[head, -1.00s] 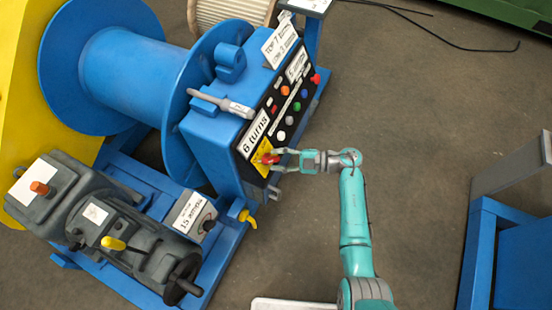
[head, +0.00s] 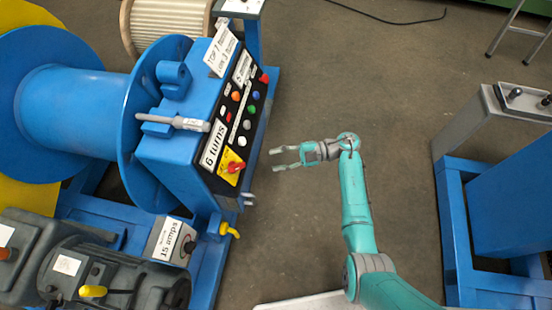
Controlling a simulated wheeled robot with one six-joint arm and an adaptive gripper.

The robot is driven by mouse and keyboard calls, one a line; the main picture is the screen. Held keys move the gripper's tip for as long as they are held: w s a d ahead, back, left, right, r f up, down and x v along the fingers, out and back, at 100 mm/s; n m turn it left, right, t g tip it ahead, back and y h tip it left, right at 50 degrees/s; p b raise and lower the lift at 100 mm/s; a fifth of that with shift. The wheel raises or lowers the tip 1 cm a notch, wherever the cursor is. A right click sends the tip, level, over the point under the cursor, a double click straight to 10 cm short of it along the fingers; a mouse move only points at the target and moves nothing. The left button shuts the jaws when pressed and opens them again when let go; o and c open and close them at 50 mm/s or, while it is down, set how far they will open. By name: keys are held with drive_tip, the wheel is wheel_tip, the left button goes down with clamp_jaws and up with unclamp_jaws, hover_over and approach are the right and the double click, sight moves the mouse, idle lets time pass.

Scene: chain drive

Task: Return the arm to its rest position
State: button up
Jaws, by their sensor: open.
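My gripper (head: 275,158) is open and empty over the bare floor, at the end of my teal arm. It points left toward the blue machine's control panel (head: 241,110), with a clear gap between the fingertips and the panel. A red switch (head: 236,167) on a yellow plate sits at the panel's lower end, left of my gripper and apart from it. Its handle slants a little. The arm reaches up from the bottom of the picture, bent at the wrist.
A blue drum (head: 70,108) and a dark grey motor (head: 100,275) stand at the left. A blue frame with a grey top (head: 465,125) stands at the right. A black cable (head: 385,20) lies at the top. The floor between is clear.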

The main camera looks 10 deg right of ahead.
idle(0.3)
drive_tip(key=s+a+r+m+t+y, duration=0.1)
drive_tip(key=s+a+r+m+t, duration=0.15)
drive_tip(key=s+t, duration=0.4)
drive_tip(key=s+a+r+m+t, duration=0.1)
drive_tip(key=s+m+t, duration=0.35)
drive_tip(key=s, duration=0.25)
drive_tip(key=s+d+r+m+t+h, duration=0.1)
drive_tip(key=s+d+r+m+h, duration=0.3)
drive_tip(key=s, duration=0.5)
drive_tip(key=s+d+r+m+t+h, duration=0.1)
drive_tip(key=s+d+r+m+h, duration=0.3)
drive_tip(key=s+m+h, duration=0.4)
drive_tip(key=s+d+r+m+t+h, duration=0.1)
drive_tip(key=s+d+r+m+h, duration=0.2)
drive_tip(key=s, duration=0.6)
drive_tip(key=shift+s+d+r+m+t+h, duration=0.35)
drive_tip(key=shift+d+m+h, duration=1.15)
drive_tip(key=shift+m, duration=0.5)
